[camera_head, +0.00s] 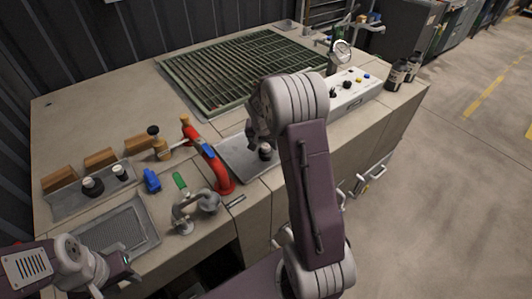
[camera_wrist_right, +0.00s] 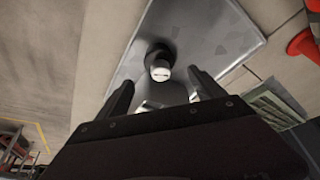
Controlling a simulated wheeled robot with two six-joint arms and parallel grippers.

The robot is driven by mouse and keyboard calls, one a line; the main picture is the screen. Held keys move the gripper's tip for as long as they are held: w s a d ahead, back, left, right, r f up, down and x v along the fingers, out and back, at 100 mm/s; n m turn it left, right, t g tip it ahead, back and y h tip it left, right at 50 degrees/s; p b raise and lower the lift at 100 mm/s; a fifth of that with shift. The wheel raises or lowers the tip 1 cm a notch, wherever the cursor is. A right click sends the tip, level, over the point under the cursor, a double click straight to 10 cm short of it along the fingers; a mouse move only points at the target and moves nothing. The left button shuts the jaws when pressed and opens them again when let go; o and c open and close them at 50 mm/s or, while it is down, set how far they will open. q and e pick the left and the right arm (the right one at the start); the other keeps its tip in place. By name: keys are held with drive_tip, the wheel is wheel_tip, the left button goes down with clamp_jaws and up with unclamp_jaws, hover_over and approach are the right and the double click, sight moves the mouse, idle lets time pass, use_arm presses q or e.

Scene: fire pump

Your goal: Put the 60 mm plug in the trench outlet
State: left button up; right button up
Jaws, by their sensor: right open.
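A dark round plug with a pale top (camera_wrist_right: 160,68) stands on a grey metal plate (camera_head: 235,150) set in the bench; it also shows in the head view (camera_head: 265,151). Its size marking is not readable, and I cannot tell whether it sits in an outlet hole. My right gripper (camera_wrist_right: 159,79) is open, its fingers either side of the plug's image, apparently not touching it. Two other black plugs, one larger (camera_head: 93,187) and one smaller (camera_head: 120,172), stand in the left tray (camera_head: 70,208). My left gripper (camera_head: 122,262) is at the lower left; its fingers are unclear.
A red bent pipe (camera_head: 213,165) stands left of the plate. A grey clamp-like fitting (camera_head: 190,207), blue piece (camera_head: 152,181) and wooden blocks (camera_head: 100,158) lie left. A green grate (camera_head: 215,70) is behind. A control box (camera_head: 350,90) and dark bottles (camera_head: 398,76) stand right.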

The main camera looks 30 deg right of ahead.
sight(266, 145)
drive_tip(key=x, duration=0.5)
drive_tip(key=shift+w, duration=0.15)
drive_tip(key=shift+r, duration=0.15)
drive_tip(key=c, duration=0.7)
clamp_jaws()
drive_tip(key=shift+r, duration=0.5)
wheel_tip(266, 145, up, 3)
drive_tip(key=shift+r+p, duration=0.1)
drive_tip(key=shift+p, duration=0.2)
drive_tip(key=s+d+r, duration=0.4)
drive_tip(key=s+r, duration=0.2)
drive_tip(key=s, duration=0.5)
drive_tip(key=shift+d+r, duration=0.35)
